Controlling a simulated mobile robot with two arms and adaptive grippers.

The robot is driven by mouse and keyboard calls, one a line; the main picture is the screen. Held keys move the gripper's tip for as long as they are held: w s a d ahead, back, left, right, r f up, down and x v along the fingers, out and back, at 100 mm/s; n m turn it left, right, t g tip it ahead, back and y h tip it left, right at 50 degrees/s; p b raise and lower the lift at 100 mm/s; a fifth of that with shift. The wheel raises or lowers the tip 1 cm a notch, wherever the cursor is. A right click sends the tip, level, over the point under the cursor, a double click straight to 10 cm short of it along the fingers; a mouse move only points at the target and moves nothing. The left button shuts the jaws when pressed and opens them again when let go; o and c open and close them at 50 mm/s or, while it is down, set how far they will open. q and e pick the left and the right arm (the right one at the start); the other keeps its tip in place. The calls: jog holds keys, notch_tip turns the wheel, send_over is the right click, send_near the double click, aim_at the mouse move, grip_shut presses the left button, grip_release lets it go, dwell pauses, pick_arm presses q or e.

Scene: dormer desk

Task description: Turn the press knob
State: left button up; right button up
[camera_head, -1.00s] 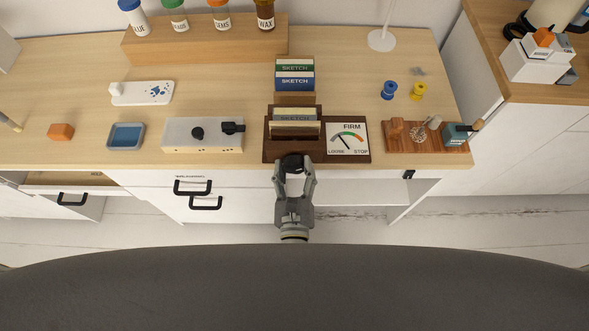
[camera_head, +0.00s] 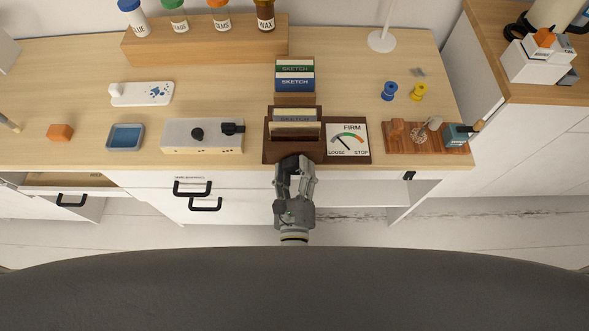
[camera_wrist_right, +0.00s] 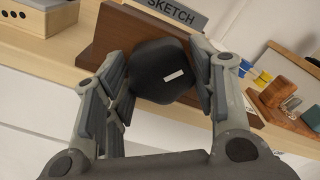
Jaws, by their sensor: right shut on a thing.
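The press (camera_head: 268,152) is a dark brown wooden stand with sketch booklets at the desk's front edge. Its black knob (camera_wrist_right: 150,74), with a white mark, faces the right wrist camera. My right gripper (camera_head: 296,162) is at the front of the press, shut on the knob, and largely hides it in the head view. In the right wrist view the gripper's fingers (camera_wrist_right: 162,88) lie on either side of the knob. The dial (camera_head: 347,140) beside the press reads LOOSE, FIRM and STOP; its needle leans to the left. My left gripper is not in view.
A white box (camera_head: 178,140) with black knobs stands left of the press. A wooden board (camera_head: 440,148) with small items is to the right. Below the desk edge are drawers with black handles (camera_head: 193,188). Jars stand on a back shelf (camera_head: 200,45).

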jog(key=o, duration=1)
jog(key=shift+o, duration=0.2)
jog(key=s, duration=1.2)
